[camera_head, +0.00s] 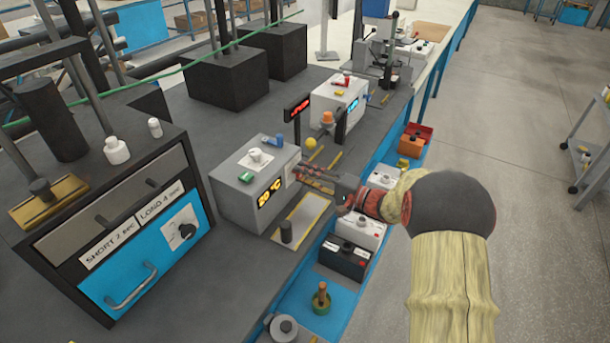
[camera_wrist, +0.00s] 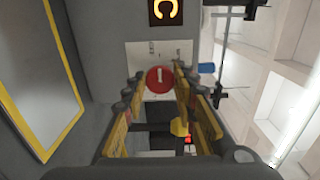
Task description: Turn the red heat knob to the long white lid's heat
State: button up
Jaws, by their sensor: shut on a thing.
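The red heat knob (camera_wrist: 160,79) is round with a white pointer line, set on a white dial plate (camera_wrist: 140,55). The line stands about upright in the wrist view. My gripper (camera_wrist: 157,80) has its fingers on both sides of the knob and is shut on it. In the head view my gripper (camera_head: 300,172) reaches the right-hand face of the grey heater box (camera_head: 232,190) and hides the knob. The box's display (camera_head: 270,194) reads 20 °C in yellow. I cannot tell which thing is the long white lid.
A blue-fronted cabinet (camera_head: 150,262) at left has labels reading SHORT 2 sec and LONG 4 sec. Batteries (camera_head: 343,257) stand along the blue bench edge. A white box (camera_head: 338,100) stands behind.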

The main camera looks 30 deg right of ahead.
jog(key=c, duration=0.3)
jog(key=shift+m+p, duration=0.3)
jog(key=shift+m, duration=0.1)
jog(key=shift+m+p, duration=6.7)
jog(key=shift+m, duration=1.8)
jog(key=o, duration=1.2)
jog(key=shift+c, duration=0.2)
